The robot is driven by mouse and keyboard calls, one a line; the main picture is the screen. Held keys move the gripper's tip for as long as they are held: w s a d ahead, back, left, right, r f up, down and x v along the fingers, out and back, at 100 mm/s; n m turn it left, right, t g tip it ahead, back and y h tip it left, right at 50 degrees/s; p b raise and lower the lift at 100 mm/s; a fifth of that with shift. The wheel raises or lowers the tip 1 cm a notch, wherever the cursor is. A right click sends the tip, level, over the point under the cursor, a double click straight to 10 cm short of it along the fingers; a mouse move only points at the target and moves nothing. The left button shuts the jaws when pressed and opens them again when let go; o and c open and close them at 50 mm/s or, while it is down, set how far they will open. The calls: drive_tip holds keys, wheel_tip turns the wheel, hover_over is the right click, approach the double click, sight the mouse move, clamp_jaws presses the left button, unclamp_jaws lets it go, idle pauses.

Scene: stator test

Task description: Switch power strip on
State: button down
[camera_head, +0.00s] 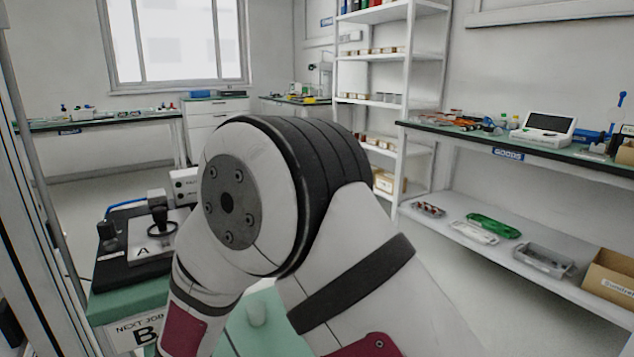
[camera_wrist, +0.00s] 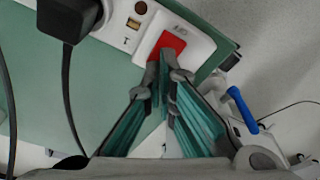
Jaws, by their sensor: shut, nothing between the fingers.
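In the wrist view a white power strip (camera_wrist: 122,28) lies at an angle on a green surface. Its red rocker switch (camera_wrist: 172,42) shows near the right end of the strip. A black plug (camera_wrist: 68,18) sits at the strip's left part, with its cable running down. My gripper (camera_wrist: 164,62) is shut and empty. Its fingertips are at the lower edge of the red switch and overlap it in the picture; I cannot tell whether they touch it. I cannot tell which way the rocker is set. In the head view my arm hides the gripper and the strip.
A shelf table marked GOODS (camera_head: 508,154) is at the right, with a cardboard box (camera_head: 612,280) below. A blue-handled item (camera_wrist: 243,110) lies right of my fingers. Open floor shows behind.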

drive_tip(key=shift+r+p, duration=1.95)
drive_tip(key=shift+r, duration=1.25)
